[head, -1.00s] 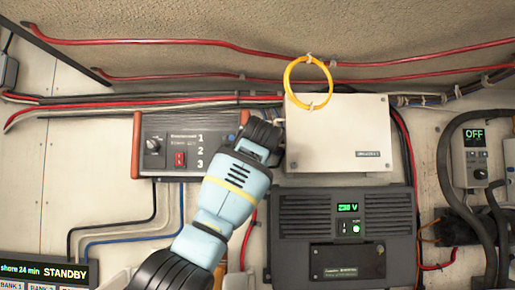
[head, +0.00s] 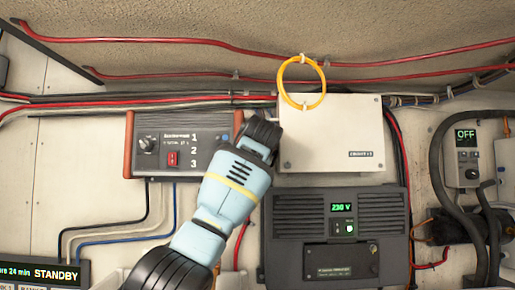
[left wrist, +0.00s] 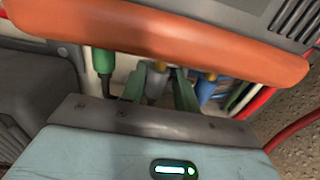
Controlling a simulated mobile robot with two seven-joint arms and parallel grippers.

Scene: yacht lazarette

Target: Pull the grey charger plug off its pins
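The charger (head: 180,145) is a dark box with orange ends, a knob, a red switch and the numbers 1, 2, 3, fixed to the wall. In the left wrist view its orange end (left wrist: 160,38) crosses the top. Beneath it are a green plug (left wrist: 103,60), a grey plug (left wrist: 156,66) and a blue plug (left wrist: 206,88). My left gripper (left wrist: 164,78) has its two green fingers apart, with the grey plug seen between them; I cannot tell whether they touch it. In the head view my left wrist (head: 240,170) hides the fingers. My right gripper is not in view.
A pale box (head: 330,135) with a yellow cable loop (head: 301,107) is close right of my left wrist. A dark unit reading 230 V (head: 335,235) is below it. Black, white and blue cables run under the charger; red cables (head: 150,40) cross above.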

